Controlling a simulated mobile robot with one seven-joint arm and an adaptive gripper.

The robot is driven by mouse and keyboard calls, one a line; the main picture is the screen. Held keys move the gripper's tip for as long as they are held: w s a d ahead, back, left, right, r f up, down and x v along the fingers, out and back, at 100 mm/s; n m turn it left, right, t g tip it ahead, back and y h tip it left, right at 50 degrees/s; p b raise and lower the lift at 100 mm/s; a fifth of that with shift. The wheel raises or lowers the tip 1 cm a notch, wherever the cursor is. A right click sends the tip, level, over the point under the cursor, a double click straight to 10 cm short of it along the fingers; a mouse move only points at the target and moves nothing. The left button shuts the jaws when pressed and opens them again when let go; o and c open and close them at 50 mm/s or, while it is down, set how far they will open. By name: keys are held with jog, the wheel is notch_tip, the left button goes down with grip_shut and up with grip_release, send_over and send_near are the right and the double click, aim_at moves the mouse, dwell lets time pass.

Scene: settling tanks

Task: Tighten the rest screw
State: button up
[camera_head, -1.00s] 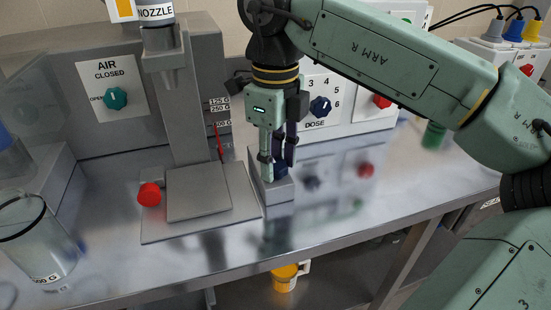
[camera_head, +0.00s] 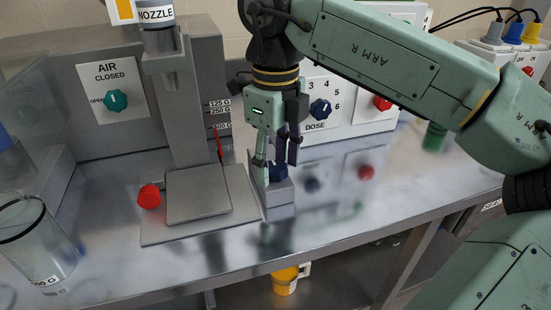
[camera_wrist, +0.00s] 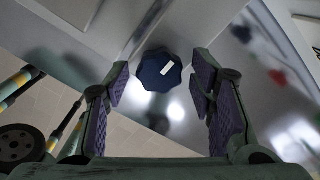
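A dark blue lobed knob (camera_head: 278,173) with a white mark sits on a small grey block (camera_head: 279,196) beside the weighing stand; I take it for the rest screw, though no label shows. In the wrist view the knob (camera_wrist: 159,70) lies between and beyond my fingertips, with its white mark slanted. My gripper (camera_head: 277,160) points down over the knob. Its purple-padded fingers (camera_wrist: 165,88) are spread, with a gap on both sides of the knob, and hold nothing.
The grey stand's plate (camera_head: 198,193) and a red knob (camera_head: 149,196) are left of the block. A clear jar (camera_head: 38,245) stands far left. The dose panel (camera_head: 345,105) is behind my gripper. The bench (camera_head: 340,195) to the right is clear.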

aim_at(275, 167)
jog(key=shift+r, duration=0.1)
notch_tip(275, 167, up, 7)
jog(key=shift+r, duration=0.2)
dwell(0.5)
jog(key=shift+s+f, duration=0.1)
